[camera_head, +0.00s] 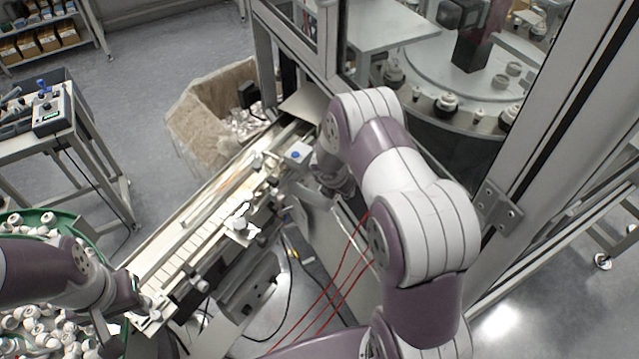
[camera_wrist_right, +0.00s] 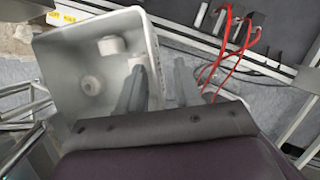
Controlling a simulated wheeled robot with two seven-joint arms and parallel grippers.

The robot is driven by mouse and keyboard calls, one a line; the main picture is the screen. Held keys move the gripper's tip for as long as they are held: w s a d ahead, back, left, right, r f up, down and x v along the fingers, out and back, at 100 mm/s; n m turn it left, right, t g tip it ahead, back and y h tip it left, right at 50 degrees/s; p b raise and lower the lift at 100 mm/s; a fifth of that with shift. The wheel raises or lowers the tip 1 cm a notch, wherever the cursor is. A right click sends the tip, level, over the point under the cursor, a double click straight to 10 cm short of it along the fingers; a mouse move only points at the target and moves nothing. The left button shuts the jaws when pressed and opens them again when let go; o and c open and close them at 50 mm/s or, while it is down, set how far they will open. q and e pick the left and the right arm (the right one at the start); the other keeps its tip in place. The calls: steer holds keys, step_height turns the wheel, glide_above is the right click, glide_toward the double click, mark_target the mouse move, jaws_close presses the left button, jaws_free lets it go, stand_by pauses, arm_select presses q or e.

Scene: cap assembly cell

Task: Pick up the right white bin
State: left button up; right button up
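The white bin (camera_wrist_right: 53,60) shows in the right wrist view, open towards the camera, with a few white round parts inside. My right gripper (camera_wrist_right: 160,68) is at its right wall. One dark finger is inside the bin and the other is outside, with the wall between them. The fingers stand apart and I see no clear contact. In the head view the right arm reaches down beside the machine frame, and its fingertips are hidden. My left gripper (camera_head: 140,305) is at the near end of the conveyor, small and partly hidden; its fingers are unclear.
The conveyor (camera_head: 180,245) runs diagonally in the head view. A green-rimmed container (camera_head: 70,217) with many white parts stands at lower left. A large beige bin (camera_head: 195,125) stands behind the conveyor. Red hoses (camera_wrist_right: 228,50) hang right of the white bin. The machine frame (camera_head: 330,40) stands close to my right arm.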

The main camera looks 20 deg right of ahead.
steer(key=shift+w+f, duration=0.3)
steer(key=shift+w, duration=0.1)
steer(key=shift+s+r, duration=0.1)
jaws_close()
steer(key=shift+s, duration=0.1)
steer(key=shift+r, duration=0.2)
